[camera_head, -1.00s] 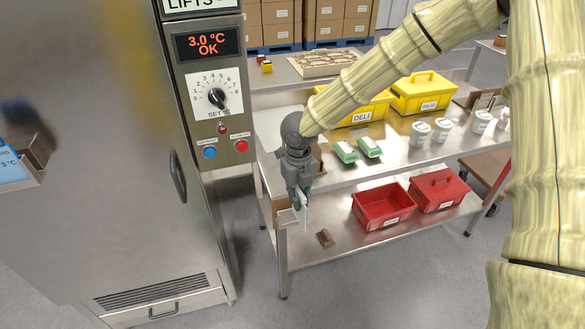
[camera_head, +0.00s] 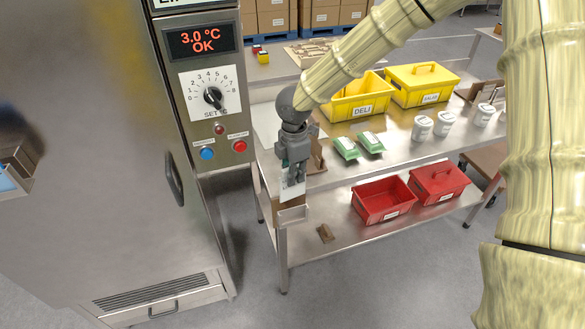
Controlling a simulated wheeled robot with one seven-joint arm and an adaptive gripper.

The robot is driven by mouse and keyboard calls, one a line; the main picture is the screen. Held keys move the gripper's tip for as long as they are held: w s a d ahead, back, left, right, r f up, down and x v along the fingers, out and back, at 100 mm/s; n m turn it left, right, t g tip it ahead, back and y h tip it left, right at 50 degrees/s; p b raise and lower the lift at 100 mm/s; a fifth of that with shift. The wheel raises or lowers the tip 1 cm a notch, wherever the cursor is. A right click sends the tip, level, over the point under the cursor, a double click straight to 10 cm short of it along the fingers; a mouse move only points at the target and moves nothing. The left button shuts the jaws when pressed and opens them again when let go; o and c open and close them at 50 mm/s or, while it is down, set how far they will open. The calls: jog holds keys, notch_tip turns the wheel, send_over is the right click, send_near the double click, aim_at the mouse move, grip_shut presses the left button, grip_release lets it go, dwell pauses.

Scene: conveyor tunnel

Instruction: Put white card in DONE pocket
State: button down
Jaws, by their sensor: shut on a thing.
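My gripper (camera_head: 294,177) points down at the near left corner of the steel table and is shut on the white card (camera_head: 292,190). The card hangs upright below the fingers, with faint marks on it that I cannot read. A small open-topped pocket (camera_head: 292,215) sits at the table corner directly below the card. The card's lower edge is at or just above its opening; I cannot tell whether it is inside. No DONE label is readable on this pocket.
A steel cabinet (camera_head: 110,150) stands close on the left, with a door handle (camera_head: 174,178). Yellow bins (camera_head: 422,86), green packs (camera_head: 346,147) and white tubs (camera_head: 422,128) are on the table. Red bins (camera_head: 383,200) and a small brown piece (camera_head: 325,233) are on the lower shelf.

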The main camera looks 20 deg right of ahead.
aim_at(294, 188)
jog(key=shift+w+r+m, duration=0.1)
jog(key=shift+w+m, duration=0.2)
jog(key=shift+m, duration=0.4)
notch_tip(294, 188, down, 6)
jog(key=b, duration=0.4)
jog(key=shift+r, duration=0.15)
jog(key=shift+d+f, duration=0.2)
jog(key=shift+f, duration=0.15)
